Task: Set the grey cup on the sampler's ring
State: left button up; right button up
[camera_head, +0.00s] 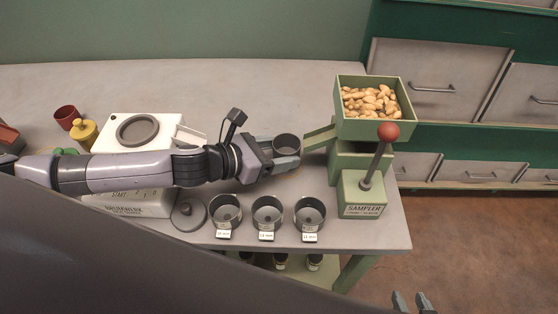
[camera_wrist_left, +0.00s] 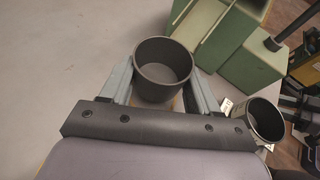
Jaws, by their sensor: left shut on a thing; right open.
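The grey cup (camera_head: 287,143) is upright between the fingers of my left gripper (camera_head: 283,156), at the mouth of the sampler's green chute (camera_head: 321,137). In the left wrist view the empty cup (camera_wrist_left: 163,72) sits between the two fingers, with the chute (camera_wrist_left: 198,32) just beyond it. The green sampler (camera_head: 361,191) has a red-knobbed lever (camera_head: 378,155) and a hopper (camera_head: 373,130) full of nuts. My right gripper (camera_head: 412,301) is open and empty at the bottom edge, off the table.
Three labelled metal cups (camera_head: 267,213) stand along the table's front edge, beside a round grey lid (camera_head: 188,213). A white scale-like box (camera_head: 137,133), a yellow jar (camera_head: 84,132) and a red cup (camera_head: 67,117) are left.

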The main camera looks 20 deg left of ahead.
pick_arm(q)
jog(key=shift+f, duration=1.35)
jog(key=shift+f+b, duration=0.2)
jog(key=shift+b, duration=0.1)
jog(key=o, duration=1)
jog(key=shift+o, duration=0.2)
